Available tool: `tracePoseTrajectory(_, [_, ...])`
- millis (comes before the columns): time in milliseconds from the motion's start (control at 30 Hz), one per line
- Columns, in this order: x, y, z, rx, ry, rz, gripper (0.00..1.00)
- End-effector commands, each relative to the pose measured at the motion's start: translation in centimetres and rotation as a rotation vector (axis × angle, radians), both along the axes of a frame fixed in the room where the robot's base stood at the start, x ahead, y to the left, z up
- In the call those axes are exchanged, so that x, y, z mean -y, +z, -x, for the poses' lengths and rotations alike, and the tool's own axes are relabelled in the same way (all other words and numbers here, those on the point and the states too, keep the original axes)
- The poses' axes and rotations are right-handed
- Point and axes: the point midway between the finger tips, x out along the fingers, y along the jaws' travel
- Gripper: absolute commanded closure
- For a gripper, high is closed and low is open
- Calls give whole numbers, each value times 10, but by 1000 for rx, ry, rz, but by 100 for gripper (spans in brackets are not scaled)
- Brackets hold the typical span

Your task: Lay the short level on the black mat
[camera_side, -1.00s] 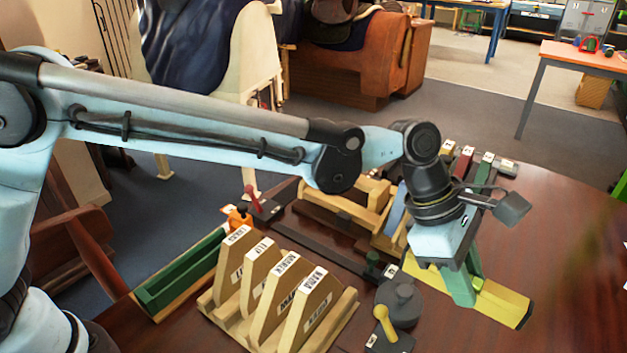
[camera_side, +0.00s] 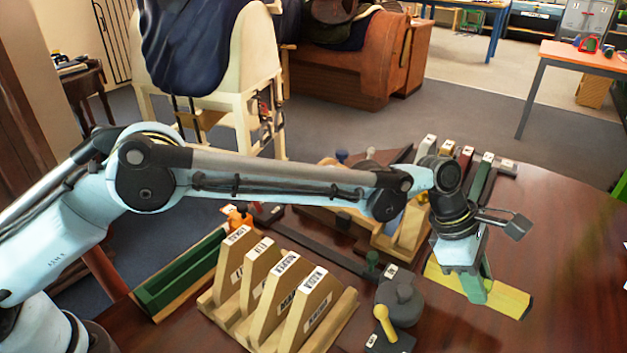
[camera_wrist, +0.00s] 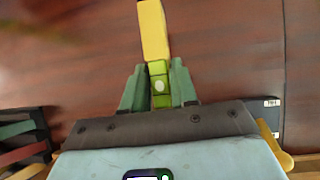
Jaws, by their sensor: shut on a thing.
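The short level is a yellow bar (camera_side: 508,299) at the right of the side view. In the wrist view it (camera_wrist: 153,32) runs upward from my fingers and shows a green section with a pale vial. My gripper (camera_side: 476,291) points down with its green fingers shut on the level near its middle. In the wrist view the fingers (camera_wrist: 158,92) sit on both sides of the green section. I cannot tell whether the level touches the table. I cannot make out the black mat for certain in either view.
A wooden rack of labelled boards (camera_side: 285,290) stands left of my gripper. A grey round weight (camera_side: 399,300) and a yellow-knobbed tool (camera_side: 384,322) are close to the level's left. Coloured bars (camera_side: 485,172) stand behind. Bare brown table (camera_side: 570,230) lies to the right.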

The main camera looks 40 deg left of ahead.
Motion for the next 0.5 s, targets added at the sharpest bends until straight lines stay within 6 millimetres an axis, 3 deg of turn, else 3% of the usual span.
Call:
tracePoseTrajectory(167, [-1,-6,-4,-1,-1,1,100])
tracePoseTrajectory(500, [-1,-43,-3,0,-1,1,100])
